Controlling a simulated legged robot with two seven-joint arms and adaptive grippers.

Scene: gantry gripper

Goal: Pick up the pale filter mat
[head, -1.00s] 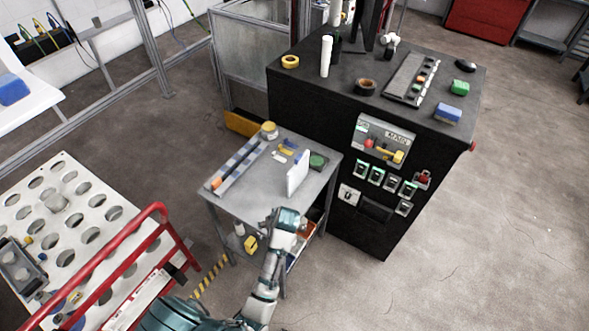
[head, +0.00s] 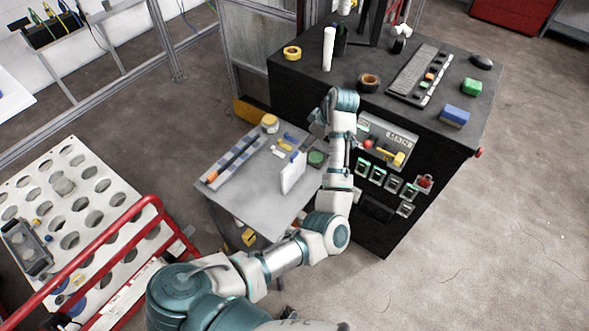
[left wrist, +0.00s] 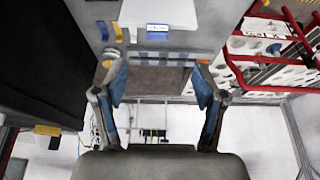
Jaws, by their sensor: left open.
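A pale filter mat (head: 293,172) stands upright on the small grey table, near its right side. In the left wrist view a pale panel (left wrist: 158,12) at the top edge looks like the same mat, partly cut off. My left gripper (head: 318,122) is raised beyond and above the mat, beside the black cabinet, apart from the mat. In the left wrist view its two blue-padded fingers (left wrist: 160,75) are spread with nothing between them. My right gripper is not in view.
A red-railed white rack (head: 88,195) stands at left.

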